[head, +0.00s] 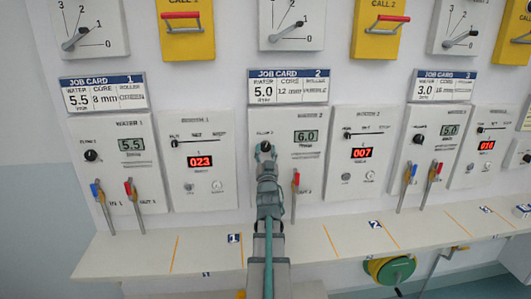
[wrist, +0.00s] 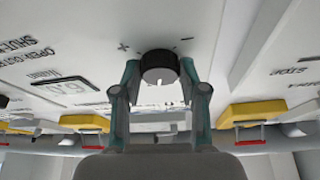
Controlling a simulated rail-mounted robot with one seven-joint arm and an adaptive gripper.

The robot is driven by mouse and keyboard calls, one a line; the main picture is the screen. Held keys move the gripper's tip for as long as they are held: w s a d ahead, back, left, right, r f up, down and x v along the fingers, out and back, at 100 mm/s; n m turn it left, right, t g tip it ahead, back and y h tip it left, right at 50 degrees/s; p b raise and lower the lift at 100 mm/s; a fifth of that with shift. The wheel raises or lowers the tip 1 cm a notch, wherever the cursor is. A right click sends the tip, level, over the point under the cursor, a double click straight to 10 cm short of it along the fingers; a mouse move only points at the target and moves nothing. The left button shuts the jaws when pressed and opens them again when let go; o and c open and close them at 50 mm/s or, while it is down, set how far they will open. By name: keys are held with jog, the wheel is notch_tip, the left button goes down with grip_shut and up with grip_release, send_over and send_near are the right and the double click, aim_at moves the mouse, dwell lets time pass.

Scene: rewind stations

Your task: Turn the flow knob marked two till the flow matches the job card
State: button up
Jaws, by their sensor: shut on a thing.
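The black flow knob two (wrist: 160,66) sits on the white water panel of station 2. My gripper (head: 265,150) reaches up to it from below in the head view and largely hides it there. In the wrist view my gripper (wrist: 160,75) has one finger on each side of the knob, shut on it; a white mark shows on the knob's face, between plus and minus signs on the panel. The water display (head: 306,136) beside it reads 6.0. Job card 2 (head: 289,87) above shows water 5.0.
A red-handled valve lever (head: 295,182) stands just right of my gripper. Yellow call boxes with red bars, one of them here (head: 380,28), are above. A white shelf (head: 330,230) runs below the panels. Stations 1 and 3 flank this one.

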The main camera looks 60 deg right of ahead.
jog(key=shift+n, duration=0.3)
jog(key=shift+s+d+n+t, duration=0.1)
jog(key=shift+n+t, duration=0.2)
jog(key=shift+n, duration=0.1)
jog(key=n, duration=0.1)
jog(key=n+t+y+p, duration=0.1)
jog(key=n, duration=0.1)
jog(key=shift+r+n+t+y+p, duration=0.15)
jog(key=shift+n+t+y+p, duration=0.55)
jog(key=shift+n, duration=0.8)
jog(key=o, duration=1.1)
jog(key=shift+o, duration=0.2)
jog(key=shift+s, duration=0.1)
